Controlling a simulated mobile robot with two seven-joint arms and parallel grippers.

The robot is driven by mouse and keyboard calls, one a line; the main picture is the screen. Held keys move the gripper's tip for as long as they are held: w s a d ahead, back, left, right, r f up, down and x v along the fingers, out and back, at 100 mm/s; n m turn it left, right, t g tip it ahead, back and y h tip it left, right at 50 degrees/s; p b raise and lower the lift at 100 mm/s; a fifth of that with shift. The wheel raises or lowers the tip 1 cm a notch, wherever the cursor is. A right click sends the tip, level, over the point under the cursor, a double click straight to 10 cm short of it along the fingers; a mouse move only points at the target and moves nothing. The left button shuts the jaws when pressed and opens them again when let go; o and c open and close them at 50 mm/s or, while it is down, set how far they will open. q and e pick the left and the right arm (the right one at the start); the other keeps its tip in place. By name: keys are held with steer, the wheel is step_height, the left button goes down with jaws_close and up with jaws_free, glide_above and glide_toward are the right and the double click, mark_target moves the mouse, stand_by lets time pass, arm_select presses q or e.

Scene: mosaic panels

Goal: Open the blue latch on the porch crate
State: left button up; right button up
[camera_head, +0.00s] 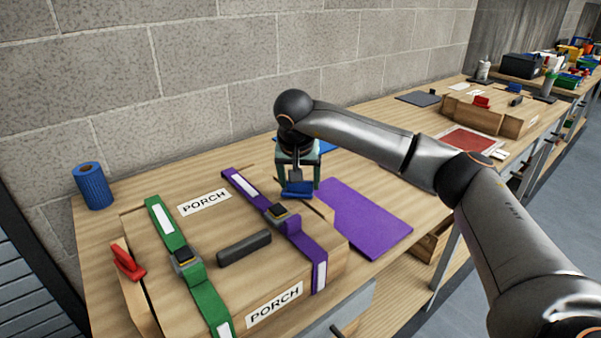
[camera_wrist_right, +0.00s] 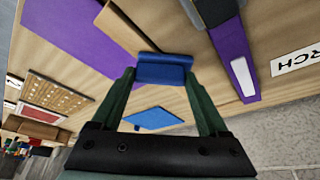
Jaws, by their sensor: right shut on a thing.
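The porch crate (camera_head: 190,232) is a wooden box with PORCH labels, standing on the bench in the head view. Its blue latch (camera_head: 296,189) is at the far right end of the crate. The blue latch also shows in the right wrist view (camera_wrist_right: 162,70), between the fingertips. My right gripper (camera_head: 298,180) comes down over that end and is shut on the blue latch; its green fingers show in the right wrist view (camera_wrist_right: 163,80). I cannot tell how far the latch is turned. A red latch (camera_head: 128,263) sits at the crate's left end. My left gripper is not in view.
A green strap (camera_head: 205,295) and a purple strap (camera_head: 243,186) with buckles cross the lid, with a dark handle (camera_head: 244,247) between them. A purple mat (camera_head: 365,220) lies right of the crate. A blue roll (camera_head: 92,186) stands behind left. A wall runs behind the bench.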

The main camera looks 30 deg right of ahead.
steer(key=m, duration=0.1)
steer(key=m+p, duration=0.1)
steer(key=m+g+p, duration=0.1)
steer(key=shift+w+d+r+h, duration=0.15)
steer(key=shift+w+h, duration=0.15)
steer(key=shift+h, duration=0.1)
steer(key=shift+w+d+m+g+p, duration=0.15)
steer(key=shift+m+g+p, duration=0.3)
steer(key=shift+m, duration=0.75)
steer(key=o, duration=1.2)
steer(key=shift+o, duration=0.2)
steer(key=b+v, duration=0.1)
steer(key=v, duration=1.1)
steer(key=shift+a, duration=0.25)
